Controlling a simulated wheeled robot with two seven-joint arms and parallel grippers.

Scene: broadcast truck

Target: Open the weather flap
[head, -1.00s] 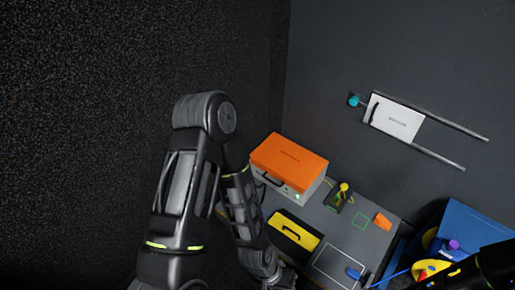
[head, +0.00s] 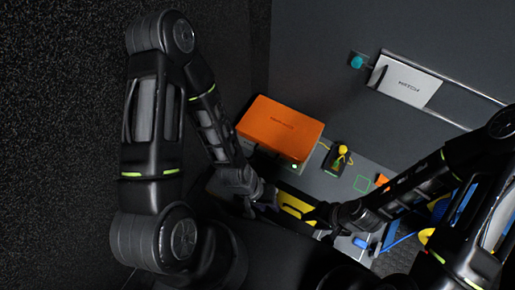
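An orange lid (head: 280,128) covers a light grey box on the bench in the head view. It lies flat and looks closed. I take it for the weather flap, but its label is too small to read. My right gripper (head: 316,215) is over the yellow panel (head: 295,203), to the right of my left gripper. Its finger gap is unclear.
A white panel (head: 405,82) sits between rails on the grey wall, with a teal knob (head: 356,62) beside it. A small device with a yellow knob (head: 342,150) stands right of the box. A blue object (head: 360,243) lies on the bench front. The grippers are close together.

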